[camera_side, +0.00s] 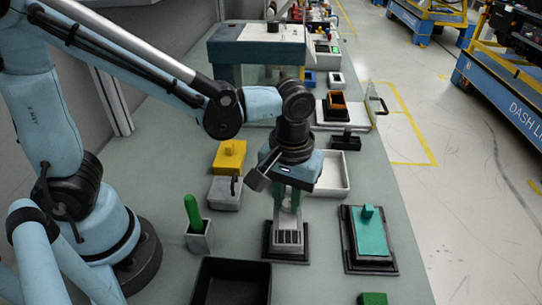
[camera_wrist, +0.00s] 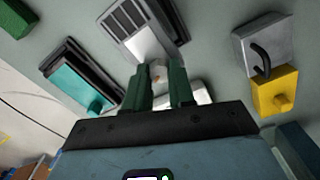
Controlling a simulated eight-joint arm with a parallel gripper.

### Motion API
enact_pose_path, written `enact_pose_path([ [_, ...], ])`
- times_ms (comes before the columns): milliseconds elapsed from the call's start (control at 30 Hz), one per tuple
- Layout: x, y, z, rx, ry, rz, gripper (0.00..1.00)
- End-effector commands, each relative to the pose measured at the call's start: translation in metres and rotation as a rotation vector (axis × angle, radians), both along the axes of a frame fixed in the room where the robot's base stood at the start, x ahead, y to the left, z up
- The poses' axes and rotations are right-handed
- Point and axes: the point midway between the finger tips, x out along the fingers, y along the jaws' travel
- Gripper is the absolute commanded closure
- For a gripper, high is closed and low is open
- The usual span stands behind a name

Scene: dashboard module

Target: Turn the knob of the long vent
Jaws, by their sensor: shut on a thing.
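The long vent (camera_side: 288,238) is a pale grey block with dark slats on a black base, directly below my gripper (camera_side: 287,208). In the wrist view its slatted end (camera_wrist: 128,20) shows at the top, and its plain part runs down between my fingers. My gripper (camera_wrist: 160,82) points down with its two green fingers on either side of the small pale knob (camera_wrist: 158,73). The fingers are shut on the knob, which they partly hide. I cannot tell the knob's turned angle.
A teal block with a knob (camera_side: 371,236) sits on a black base to the right. A grey cup (camera_side: 199,238) with a green handle stands left, near a yellow block (camera_side: 229,156). A black bin (camera_side: 232,283) is in front. A white tray (camera_side: 333,174) lies behind.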

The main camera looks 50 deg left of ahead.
Motion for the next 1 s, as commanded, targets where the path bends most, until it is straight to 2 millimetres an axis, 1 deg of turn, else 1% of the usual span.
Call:
enact_pose_path([
  [700, 0.0000, 0.0000, 0.0000, 0.000, 0.000, 0.681, 1.00],
  [1000, 0.0000, -0.0001, 0.0001, 0.000, 0.000, 0.936, 1.00],
])
